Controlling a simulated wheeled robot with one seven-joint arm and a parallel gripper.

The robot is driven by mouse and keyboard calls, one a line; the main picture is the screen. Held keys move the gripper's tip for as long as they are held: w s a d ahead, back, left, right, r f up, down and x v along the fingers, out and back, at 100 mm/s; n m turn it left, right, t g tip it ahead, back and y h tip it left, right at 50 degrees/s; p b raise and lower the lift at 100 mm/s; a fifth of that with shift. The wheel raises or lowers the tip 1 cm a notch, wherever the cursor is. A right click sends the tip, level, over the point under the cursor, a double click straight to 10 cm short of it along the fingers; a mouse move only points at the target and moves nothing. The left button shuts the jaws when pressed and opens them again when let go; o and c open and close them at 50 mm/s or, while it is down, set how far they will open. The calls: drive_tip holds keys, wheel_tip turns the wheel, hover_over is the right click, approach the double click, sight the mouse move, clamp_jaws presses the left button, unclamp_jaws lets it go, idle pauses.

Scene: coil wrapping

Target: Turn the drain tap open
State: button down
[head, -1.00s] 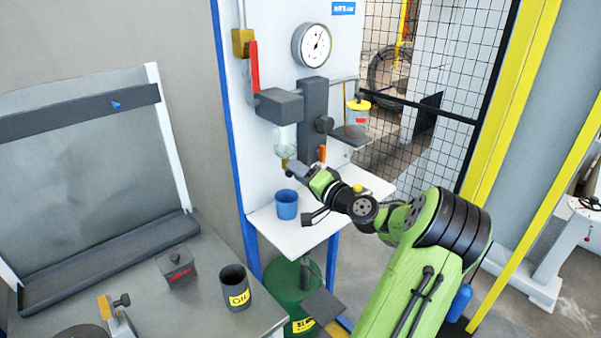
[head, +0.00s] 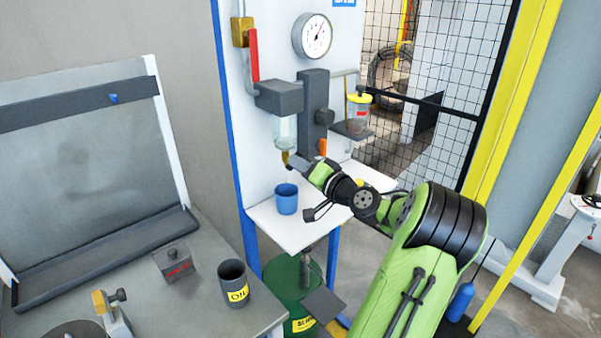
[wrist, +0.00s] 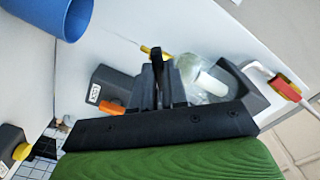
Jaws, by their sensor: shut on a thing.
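The drain tap (head: 286,157) is a small brass-yellow piece at the bottom of the clear filter bowl (head: 285,132) on the white panel. My gripper (head: 291,162) is at the tap from the front right and is shut on it. In the wrist view, the dark fingers (wrist: 160,72) are close together, with a yellow bit of the tap (wrist: 148,51) showing beyond them beside the bowl (wrist: 203,78). The fingers hide most of the tap, so its turn angle cannot be told.
A blue cup (head: 287,199) stands on the white shelf (head: 308,224) below the tap. An orange handle (head: 323,147) is close right of the gripper. A red lever (head: 254,56) and a pressure gauge (head: 312,37) are above. A green drum (head: 289,285) stands under the shelf.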

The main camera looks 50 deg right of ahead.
drive_tip(key=n+b, duration=0.9)
drive_tip(key=b, duration=0.3)
drive_tip(key=shift+f+n+b, duration=0.1)
drive_tip(key=shift+n+b, duration=0.2)
drive_tip(key=shift+n, duration=0.1)
drive_tip(key=c, duration=1.2)
unclamp_jaws()
drive_tip(key=shift+o, duration=0.2)
drive_tip(key=v, duration=1.5)
drive_tip(key=shift+s, duration=0.4)
drive_tip(key=shift+w+a, duration=0.1)
